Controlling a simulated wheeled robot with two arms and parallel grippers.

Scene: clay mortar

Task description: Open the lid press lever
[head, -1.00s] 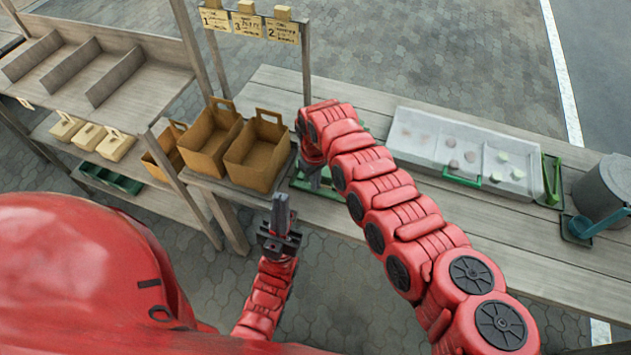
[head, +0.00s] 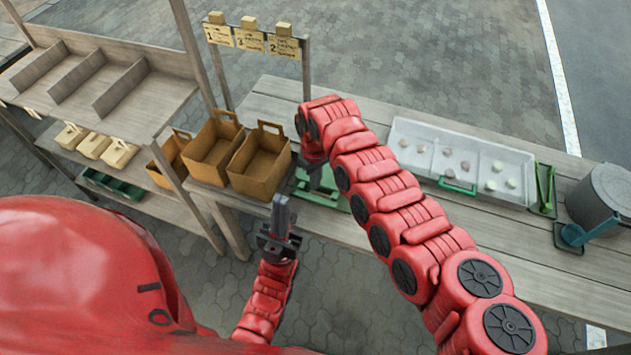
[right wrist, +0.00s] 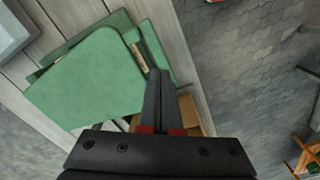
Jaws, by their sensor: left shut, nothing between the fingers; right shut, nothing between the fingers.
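The green lid press (head: 320,193) sits on the wooden table beside the paper bags, partly hidden by my right arm. In the right wrist view its flat green plate (right wrist: 90,85) fills the left side, with a narrower green piece (right wrist: 158,52) along its right edge. My right gripper (head: 315,182) is shut and empty, pointing down at the press. In the wrist view its fingers (right wrist: 158,80) overlap the plate's right edge; I cannot tell whether they touch it. My left gripper (head: 281,205) is shut and empty, in front of the table edge.
Open brown paper bags (head: 258,165) stand left of the press. A white tray (head: 410,160) with small round pieces, green tongs (head: 545,187) and a grey pot (head: 600,195) lie to the right. Number signs (head: 250,38) stand behind. A wooden shelf (head: 130,95) is at left.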

